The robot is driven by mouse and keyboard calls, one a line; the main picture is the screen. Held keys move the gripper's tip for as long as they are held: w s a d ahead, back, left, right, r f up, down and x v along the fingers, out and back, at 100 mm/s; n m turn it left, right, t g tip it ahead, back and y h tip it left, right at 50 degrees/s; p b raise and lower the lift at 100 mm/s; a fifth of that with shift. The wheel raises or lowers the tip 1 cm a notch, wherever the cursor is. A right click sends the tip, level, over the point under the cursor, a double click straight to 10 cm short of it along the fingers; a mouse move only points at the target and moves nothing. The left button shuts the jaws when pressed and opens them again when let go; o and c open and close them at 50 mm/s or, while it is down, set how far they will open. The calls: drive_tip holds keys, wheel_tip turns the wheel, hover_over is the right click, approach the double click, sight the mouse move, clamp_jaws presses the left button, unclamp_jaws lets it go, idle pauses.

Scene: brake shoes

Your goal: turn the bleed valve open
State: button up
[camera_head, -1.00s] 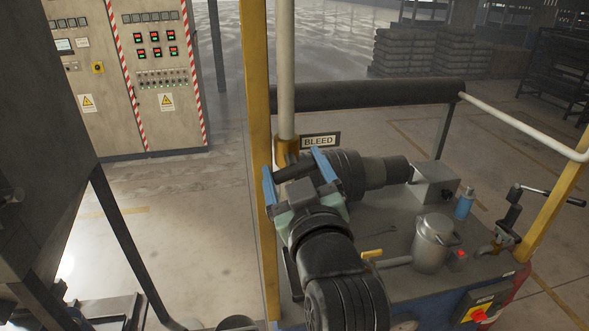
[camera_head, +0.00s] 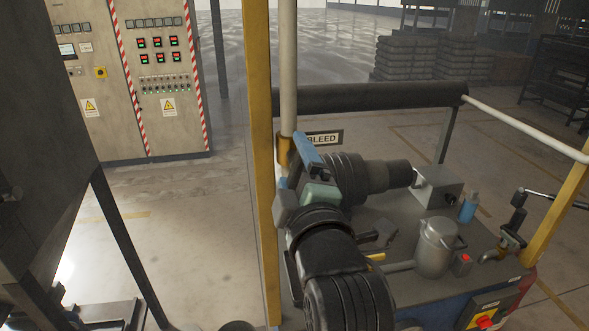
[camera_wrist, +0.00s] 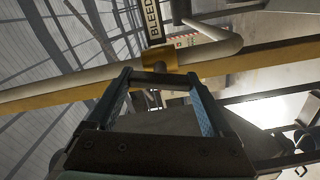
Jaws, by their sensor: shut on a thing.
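The bleed valve's brass-yellow body (camera_head: 284,150) sits on the upright white pipe beside the BLEED sign (camera_head: 324,138). It also shows in the wrist view (camera_wrist: 160,56), just beyond my fingertips. My gripper (camera_head: 294,160) is at the valve, with one blue finger plain and the other mostly hidden in the head view. In the wrist view my gripper (camera_wrist: 158,80) has a blue finger on each side of the dark valve handle (camera_wrist: 157,77) and is shut on it. In the head view the handle is largely hidden by my gripper and wrist.
A yellow post (camera_head: 262,180) stands close left of the valve. A dark padded rail (camera_head: 370,97) runs behind. The cart top holds a grey metal box (camera_head: 436,187), a lidded can (camera_head: 435,248) and a blue bottle (camera_head: 468,208). Open floor lies to the left.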

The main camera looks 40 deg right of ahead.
drive_tip(key=shift+n+b, duration=0.35)
drive_tip(key=shift+n, duration=1.55)
drive_tip(key=o, duration=1.1)
drive_tip(key=shift+o, duration=0.2)
drive_tip(key=shift+a+f, duration=0.1)
drive_tip(key=shift+f, duration=0.05)
